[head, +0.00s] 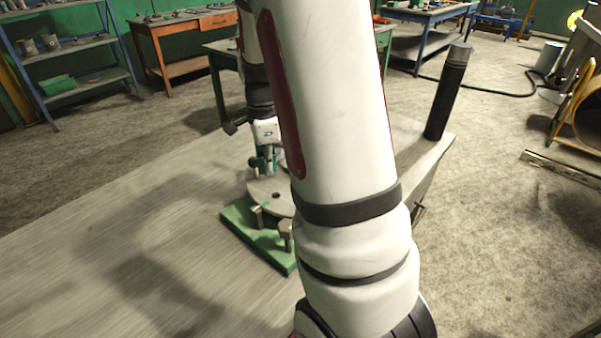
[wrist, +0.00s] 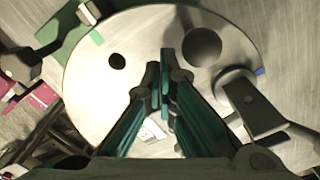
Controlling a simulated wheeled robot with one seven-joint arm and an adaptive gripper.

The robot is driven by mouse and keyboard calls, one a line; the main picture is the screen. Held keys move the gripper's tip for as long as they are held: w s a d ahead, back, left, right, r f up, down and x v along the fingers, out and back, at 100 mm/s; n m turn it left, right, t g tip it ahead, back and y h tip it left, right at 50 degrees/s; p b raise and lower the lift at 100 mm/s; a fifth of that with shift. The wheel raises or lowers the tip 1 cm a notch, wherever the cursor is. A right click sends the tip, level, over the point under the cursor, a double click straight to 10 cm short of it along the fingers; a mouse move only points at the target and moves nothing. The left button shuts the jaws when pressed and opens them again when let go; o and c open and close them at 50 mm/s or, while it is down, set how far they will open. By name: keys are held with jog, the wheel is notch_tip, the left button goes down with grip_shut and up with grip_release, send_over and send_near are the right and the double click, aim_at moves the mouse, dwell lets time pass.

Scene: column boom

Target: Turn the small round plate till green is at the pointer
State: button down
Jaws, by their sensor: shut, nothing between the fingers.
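The small round plate (head: 265,188) is a flat grey metal disc on a green base (head: 240,222). In the wrist view the plate (wrist: 90,90) fills the middle, with a dark hole (wrist: 117,61) and a larger dark round spot (wrist: 202,47). A green mark (wrist: 96,37) is on its upper-left rim, close to a metal piece (wrist: 88,12) on the green base. I cannot tell whether this is the pointer. A blue mark (wrist: 259,72) is at the right rim. My gripper (head: 263,168) is shut and empty over the plate; its fingertips (wrist: 163,65) point across it. Contact is unclear.
A grey lever-like part (wrist: 250,103) overlaps the plate's right side. Two short posts (head: 257,216) (head: 286,233) stand at the front of the base. A dark cylinder (head: 450,92) stands at the table's (head: 130,240) back right. The table's left is clear. My arm hides the plate's right part.

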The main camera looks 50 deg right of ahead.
jog(key=shift+s, duration=0.15)
jog(key=shift+s+a+p, duration=0.25)
jog(key=shift+s+p, duration=0.05)
dwell(0.3)
jog(key=shift+r, duration=0.15)
notch_tip(320, 180, up, 9)
jog(key=p, duration=0.6)
dwell(0.6)
